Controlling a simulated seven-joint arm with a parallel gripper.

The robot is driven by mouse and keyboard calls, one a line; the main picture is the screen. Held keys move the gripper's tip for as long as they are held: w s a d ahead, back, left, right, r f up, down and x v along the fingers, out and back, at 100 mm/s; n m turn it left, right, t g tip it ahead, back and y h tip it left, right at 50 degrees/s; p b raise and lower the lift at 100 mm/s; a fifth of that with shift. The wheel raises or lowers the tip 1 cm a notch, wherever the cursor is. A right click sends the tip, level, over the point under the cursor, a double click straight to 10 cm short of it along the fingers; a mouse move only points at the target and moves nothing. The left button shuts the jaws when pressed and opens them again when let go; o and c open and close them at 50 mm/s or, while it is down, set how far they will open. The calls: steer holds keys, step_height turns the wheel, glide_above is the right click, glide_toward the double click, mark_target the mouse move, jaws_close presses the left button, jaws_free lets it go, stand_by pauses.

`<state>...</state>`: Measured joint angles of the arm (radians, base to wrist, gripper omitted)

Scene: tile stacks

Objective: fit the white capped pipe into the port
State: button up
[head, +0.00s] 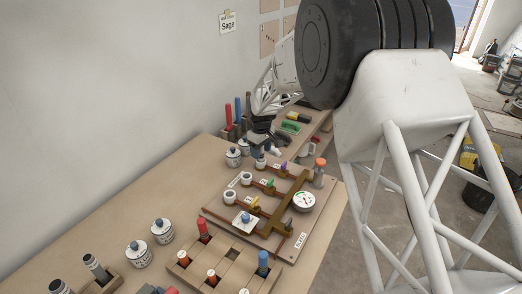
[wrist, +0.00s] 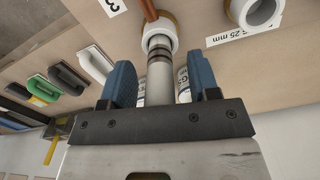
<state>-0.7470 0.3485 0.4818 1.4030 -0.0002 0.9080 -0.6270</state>
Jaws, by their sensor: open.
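In the wrist view a white pipe (wrist: 160,82) with dark bands reaches into the mouth of a white ring-shaped port (wrist: 166,27). The pipe looks in line with the port; how deep it sits I cannot tell. My gripper (wrist: 162,82) is open, its blue fingers on either side of the pipe with a gap at each side. The pipe's near end is hidden behind the gripper body. In the head view my gripper (head: 260,140) is at the far end of the pipe board (head: 222,214), over the farthest port (head: 260,162).
Another port (wrist: 260,10) is close on the right in the wrist view. The board carries coloured valves and a gauge (head: 304,201). White jars (head: 162,230), a wooden peg tray (head: 228,262) and dark-capped pipes (head: 95,266) stand nearer.

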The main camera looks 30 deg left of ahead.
steer(key=shift+r, duration=0.1)
steer(key=shift+r, duration=2.9)
steer(key=shift+r, duration=0.15)
step_height(320, 180, up, 8)
steer(key=shift+f, duration=0.25)
